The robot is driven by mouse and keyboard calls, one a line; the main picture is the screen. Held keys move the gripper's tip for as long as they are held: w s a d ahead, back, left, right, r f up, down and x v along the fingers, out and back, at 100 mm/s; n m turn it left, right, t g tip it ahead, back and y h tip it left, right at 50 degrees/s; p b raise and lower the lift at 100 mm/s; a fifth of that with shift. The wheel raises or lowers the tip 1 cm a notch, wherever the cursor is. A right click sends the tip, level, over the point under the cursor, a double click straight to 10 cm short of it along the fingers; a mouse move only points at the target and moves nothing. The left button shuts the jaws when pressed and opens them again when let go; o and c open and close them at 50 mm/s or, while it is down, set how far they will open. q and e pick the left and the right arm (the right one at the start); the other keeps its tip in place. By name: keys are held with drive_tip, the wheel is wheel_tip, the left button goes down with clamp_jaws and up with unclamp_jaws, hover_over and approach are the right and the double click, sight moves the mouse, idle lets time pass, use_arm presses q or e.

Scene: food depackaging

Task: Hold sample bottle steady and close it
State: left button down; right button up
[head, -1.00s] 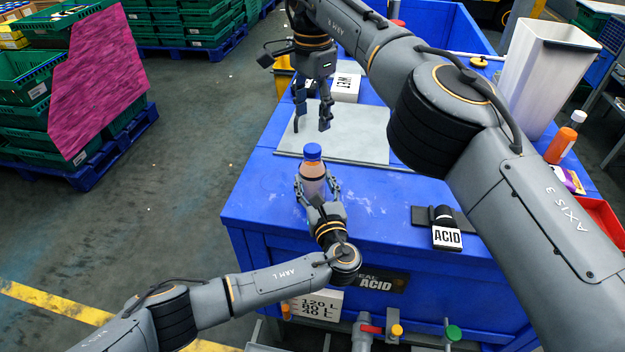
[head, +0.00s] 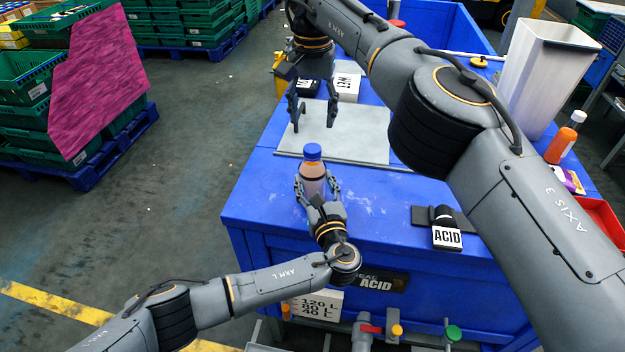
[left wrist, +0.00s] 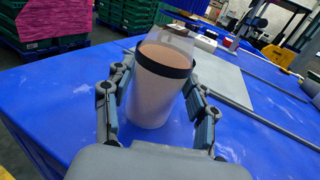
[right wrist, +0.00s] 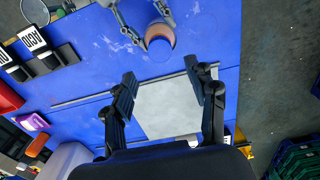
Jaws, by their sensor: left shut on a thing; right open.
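In the right wrist view the bottle (right wrist: 160,42) is seen from above. My right gripper (head: 315,118) is open and empty above the grey board, behind and apart from the bottle.
The grey board (head: 360,140) lies behind the bottle. An ACID label block (head: 447,237) stands to the right on the blue bench (head: 270,205). A white bin (head: 540,75) and an orange bottle (head: 561,145) stand farther right. The bench left of the bottle is clear.

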sight(313, 147)
wheel_tip(313, 147, down, 8)
drive_tip(key=shift+r, duration=0.2)
idle(0.3)
